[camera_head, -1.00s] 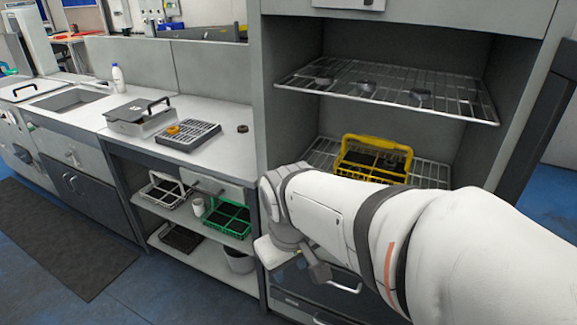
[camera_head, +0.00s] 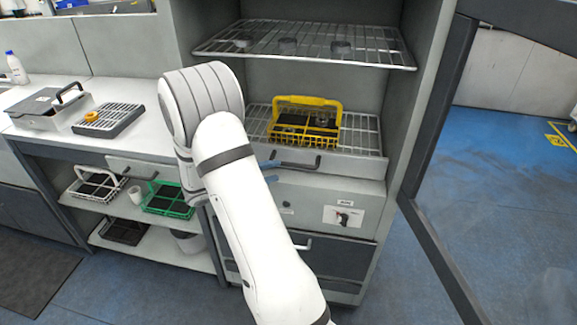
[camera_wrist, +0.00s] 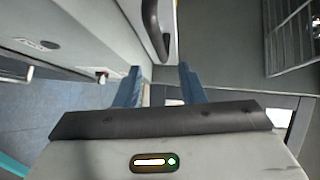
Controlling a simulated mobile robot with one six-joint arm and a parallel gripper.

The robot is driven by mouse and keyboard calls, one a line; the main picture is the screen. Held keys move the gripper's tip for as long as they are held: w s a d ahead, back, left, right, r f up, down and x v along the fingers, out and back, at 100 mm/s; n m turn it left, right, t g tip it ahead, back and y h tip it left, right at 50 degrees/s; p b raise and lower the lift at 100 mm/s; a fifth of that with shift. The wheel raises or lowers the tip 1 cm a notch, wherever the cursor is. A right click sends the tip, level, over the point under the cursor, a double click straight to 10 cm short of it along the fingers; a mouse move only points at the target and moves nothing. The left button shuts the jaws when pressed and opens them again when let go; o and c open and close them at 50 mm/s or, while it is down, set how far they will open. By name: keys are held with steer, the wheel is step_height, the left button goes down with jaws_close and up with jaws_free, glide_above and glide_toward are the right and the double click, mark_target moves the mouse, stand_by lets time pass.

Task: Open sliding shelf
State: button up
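The sliding shelf is the lower wire rack (camera_head: 362,135) in the grey cabinet, with a grey front panel and a black bar handle (camera_head: 293,164). The shelf sits inside the cabinet. My gripper (camera_head: 271,171) is at the left end of this handle, with its blue fingers pointing right. In the wrist view, my gripper (camera_wrist: 160,76) has its two blue fingers apart with nothing between them. A black handle (camera_wrist: 154,28) curves just beyond the fingertips. I see no clear contact with it. My arm hides part of the cabinet's left side.
A yellow crate (camera_head: 306,124) stands on the lower rack. The dark-framed cabinet door (camera_head: 425,115) stands open at the right. A bench (camera_head: 150,131) at the left holds a grey box and a black grid tray. Floor is free beyond the door.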

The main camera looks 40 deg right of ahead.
mark_target(292, 163)
steer(key=shift+n, duration=0.6)
steer(key=d, duration=0.2)
steer(key=d+f, duration=0.1)
steer(key=d, duration=0.5)
steer(key=shift+f, duration=0.3)
steer(key=shift+c, duration=0.2)
jaws_close()
